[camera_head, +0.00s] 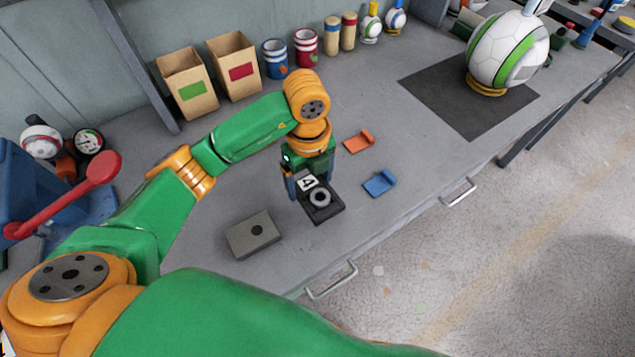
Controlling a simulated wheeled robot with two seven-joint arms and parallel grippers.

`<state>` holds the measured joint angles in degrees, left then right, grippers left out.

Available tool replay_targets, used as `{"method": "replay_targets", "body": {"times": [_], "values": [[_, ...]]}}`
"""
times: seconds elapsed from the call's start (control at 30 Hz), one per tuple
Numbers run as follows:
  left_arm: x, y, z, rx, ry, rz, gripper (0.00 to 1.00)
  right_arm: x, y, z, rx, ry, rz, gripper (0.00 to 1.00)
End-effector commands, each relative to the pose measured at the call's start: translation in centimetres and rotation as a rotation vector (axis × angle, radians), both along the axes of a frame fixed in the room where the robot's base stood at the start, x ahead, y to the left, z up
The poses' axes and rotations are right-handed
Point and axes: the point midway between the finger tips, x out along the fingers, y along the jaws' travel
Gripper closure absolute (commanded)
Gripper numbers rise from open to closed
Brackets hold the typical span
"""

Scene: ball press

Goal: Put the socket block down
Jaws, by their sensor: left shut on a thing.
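The socket block (326,210) is a dark square block with a grey ring-shaped socket on top and a white label marked 4. It is in the middle of the camera_head view, over the grey bench. My left gripper (306,187) points down and is shut on the block at its far-left side. The fingers partly hide that side. I cannot tell whether the block's underside touches the bench. My right gripper is out of view.
A grey block with a dark hole (253,234) lies to the left. An orange piece (359,141) and a blue piece (380,183) lie to the right. A ball (508,48) stands on a dark mat (431,84). A red lever (70,195) is at far left.

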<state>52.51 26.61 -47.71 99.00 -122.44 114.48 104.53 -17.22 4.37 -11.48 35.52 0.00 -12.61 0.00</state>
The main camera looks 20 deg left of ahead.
Motion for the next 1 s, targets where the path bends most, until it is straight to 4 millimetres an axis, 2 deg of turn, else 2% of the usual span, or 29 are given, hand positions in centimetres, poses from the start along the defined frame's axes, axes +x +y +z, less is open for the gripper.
{"method": "replay_targets", "body": {"times": [0.1, 0.23, 0.4, 0.77, 0.8, 0.83, 1.0], "values": [[1.9, 0.2, -2.3, 0.001, 0.003, 0.002, 0.73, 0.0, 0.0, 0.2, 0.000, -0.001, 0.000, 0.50], [3.0, 0.3, -3.7, 0.001, 0.001, 0.001, 0.73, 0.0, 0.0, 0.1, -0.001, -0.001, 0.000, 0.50], [3.2, 0.3, -6.7, 0.001, 0.001, -0.001, 0.73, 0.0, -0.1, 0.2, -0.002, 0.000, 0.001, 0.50], [3.2, 0.3, -7.3, 0.000, -0.002, -0.001, 0.73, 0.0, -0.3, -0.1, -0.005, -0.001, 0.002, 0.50], [3.2, 0.3, -7.3, 0.000, -0.002, -0.001, 0.08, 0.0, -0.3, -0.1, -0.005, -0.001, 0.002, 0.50], [3.2, 0.3, -7.2, 0.000, -0.002, -0.001, 0.00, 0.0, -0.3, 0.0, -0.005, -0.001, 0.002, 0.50], [3.2, 0.3, -7.2, 0.000, -0.002, -0.001, 0.00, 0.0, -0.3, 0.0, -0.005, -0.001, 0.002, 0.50]]}}
